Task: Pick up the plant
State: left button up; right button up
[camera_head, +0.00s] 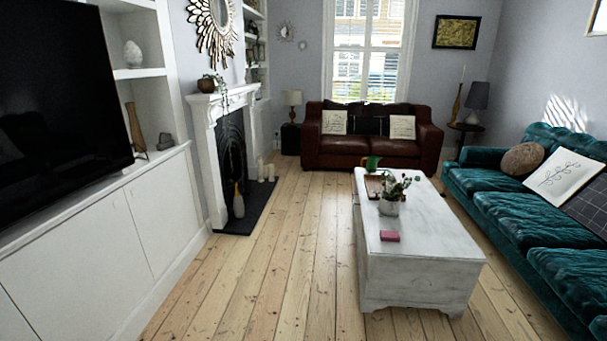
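A small plant (394,189) with green leaves and some reddish bits stands in a pale pot (389,207) on the white coffee table (425,230). Another plant (213,83) in a brown pot sits on the fireplace mantel at the left, with a trailing stem. Neither of my grippers shows in the head view, and nothing is seen touching either plant.
A pink block (390,236) lies on the table in front of the plant, and a green object (371,163) stands behind it. A teal sofa (515,205) flanks the table's right side. A brown sofa (370,147) stands behind. Bare floorboards (280,260) lie open to the left.

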aim_at(389, 203)
jog(key=i+z, duration=0.1)
jog(key=i, duration=0.5)
jog(key=i+j+z, duration=0.1)
jog(key=i, duration=0.45)
jog(key=i+j, duration=0.15)
jog(key=i, duration=0.45)
jog(key=l+z, duration=0.05)
